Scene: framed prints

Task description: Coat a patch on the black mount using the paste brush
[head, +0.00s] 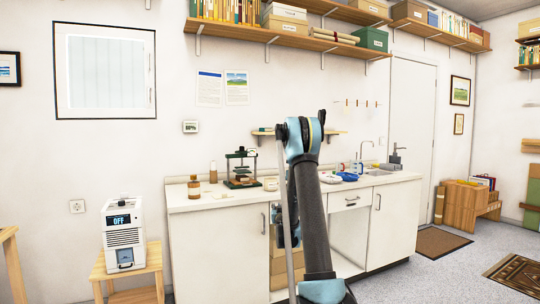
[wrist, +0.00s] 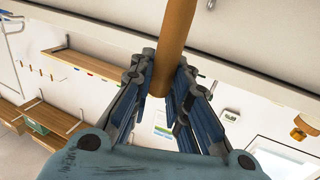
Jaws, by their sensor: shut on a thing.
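My gripper (wrist: 162,78) is shut on a brown, round wooden handle in the wrist view, taken to be that of the paste brush (wrist: 173,35). The handle runs from between the fingers to the top edge of the picture. Its bristle end is out of view. In the head view my own arm stands in front of the counter, and the gripper and brush are hidden behind it. I cannot make out the black mount in either view.
A white counter (head: 232,200) runs along the wall, with a brown bottle (head: 194,187), a dark press (head: 241,170) and a blue item (head: 347,176) on it. Shelves (head: 260,34) hang above. A white device (head: 123,236) marked OFF stands on a wooden stool (head: 152,258) at left.

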